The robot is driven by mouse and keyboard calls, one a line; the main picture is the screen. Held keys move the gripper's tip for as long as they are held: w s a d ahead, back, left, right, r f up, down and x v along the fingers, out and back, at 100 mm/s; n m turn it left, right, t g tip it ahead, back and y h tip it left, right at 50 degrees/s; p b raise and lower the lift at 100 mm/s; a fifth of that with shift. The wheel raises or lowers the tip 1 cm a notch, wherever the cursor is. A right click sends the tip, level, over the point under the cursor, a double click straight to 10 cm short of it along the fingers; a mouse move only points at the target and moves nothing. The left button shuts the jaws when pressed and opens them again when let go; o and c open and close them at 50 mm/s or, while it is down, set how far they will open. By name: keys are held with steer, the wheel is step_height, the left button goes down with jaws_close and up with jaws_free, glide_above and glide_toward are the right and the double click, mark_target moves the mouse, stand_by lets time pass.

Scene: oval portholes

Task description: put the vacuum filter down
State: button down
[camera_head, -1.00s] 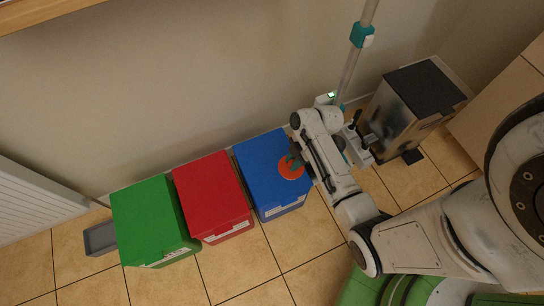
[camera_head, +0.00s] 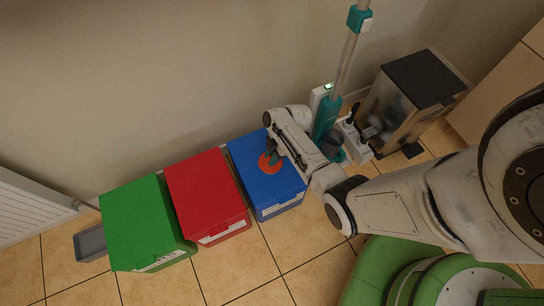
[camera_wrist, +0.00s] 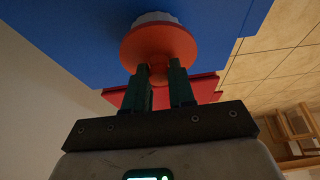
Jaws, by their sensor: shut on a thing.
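The vacuum filter is an orange disc (camera_head: 266,166) with a short stem, seen over the blue bin's lid (camera_head: 286,182). In the wrist view the filter (camera_wrist: 158,45) shows its orange flange, with a white part on its far side against the blue lid (camera_wrist: 70,40). My gripper (camera_head: 273,156) is shut on the stem. In the wrist view its dark green fingers (camera_wrist: 160,80) stand on either side of the stem. I cannot tell whether the white part touches the lid.
A red bin (camera_head: 205,188) and a green bin (camera_head: 145,222) stand left of the blue one. A grey tray (camera_head: 90,243) lies beyond them. A teal stick vacuum (camera_head: 327,116), a power strip (camera_head: 354,139) and a metal appliance (camera_head: 410,95) stand right. Tiled floor in front is clear.

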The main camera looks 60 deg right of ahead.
steer(key=shift+f, duration=0.15)
steer(key=c, duration=0.9)
jaws_free()
steer(key=shift+c, duration=0.2)
steer(key=shift+r, duration=0.55)
steer(key=p+v, duration=0.4)
steer(key=v, duration=0.7)
steer(key=s+a+r+m+g+h, duration=0.1)
steer(key=s+a+r+m+h, duration=0.2)
steer(key=s+a+r+m, duration=0.8)
steer(key=a+r, duration=0.2)
steer(key=a, duration=0.2)
steer(key=shift+s+a+m+h, duration=0.2)
steer(key=shift+s+m+h, duration=0.1)
steer(key=shift+s+h, duration=0.1)
